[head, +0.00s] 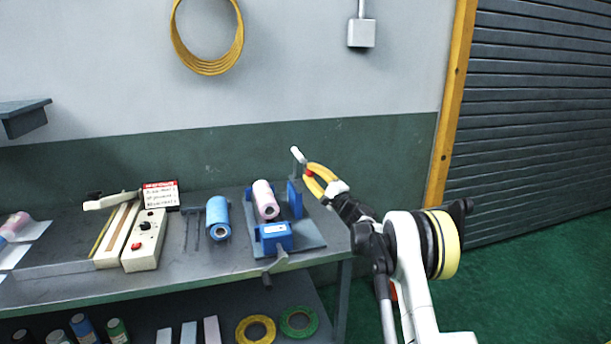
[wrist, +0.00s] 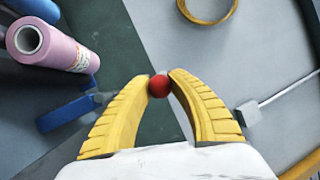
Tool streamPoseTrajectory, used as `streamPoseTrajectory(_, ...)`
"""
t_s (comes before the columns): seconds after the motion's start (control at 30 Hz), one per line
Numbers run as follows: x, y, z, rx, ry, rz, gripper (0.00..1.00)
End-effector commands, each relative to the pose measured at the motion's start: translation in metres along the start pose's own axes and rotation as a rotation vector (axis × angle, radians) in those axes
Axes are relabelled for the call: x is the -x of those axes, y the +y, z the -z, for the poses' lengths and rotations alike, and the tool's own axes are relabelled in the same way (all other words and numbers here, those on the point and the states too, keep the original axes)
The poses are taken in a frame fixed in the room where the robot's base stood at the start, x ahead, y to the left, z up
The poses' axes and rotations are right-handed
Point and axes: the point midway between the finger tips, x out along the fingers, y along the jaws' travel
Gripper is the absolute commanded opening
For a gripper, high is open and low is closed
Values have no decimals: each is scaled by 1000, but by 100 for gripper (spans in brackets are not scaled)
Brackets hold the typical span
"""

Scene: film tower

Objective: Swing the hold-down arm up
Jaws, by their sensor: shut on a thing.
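The blue film stand (head: 310,232) is on the bench and carries a pink film roll (head: 264,200); the roll also shows at the left of the wrist view (wrist: 62,48). My gripper (head: 309,176) is right of the roll, above the stand's blue upright (head: 294,198). Its yellow fingers are shut on a small red ball knob, clear between the fingertips in the wrist view (wrist: 159,87). A pale rod (head: 299,156), which looks like part of the hold-down arm, stands up beside the fingertips. How the knob joins it is hidden.
Further left are a sealer (head: 146,240) and a small sign (head: 160,194). Tape rings (head: 298,322) and bottles lie on the lower shelf. The wall behind holds a yellow hoop (head: 207,68) and a grey box (head: 361,33).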

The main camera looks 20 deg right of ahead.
Motion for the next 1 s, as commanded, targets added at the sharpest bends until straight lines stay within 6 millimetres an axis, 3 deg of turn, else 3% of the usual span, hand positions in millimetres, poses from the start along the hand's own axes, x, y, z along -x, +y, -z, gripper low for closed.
streamPoseTrajectory(0.67, 4, 1, 7, -51, 14, 22, 0)
streamPoseTrajectory(0.7, 4, 1, 7, -50, 14, 22, 32)
streamPoseTrajectory(0.77, 4, 1, 7, -51, 14, 22, 49)
streamPoseTrajectory(1.0, 3, 1, 6, -51, 12, 23, 49)
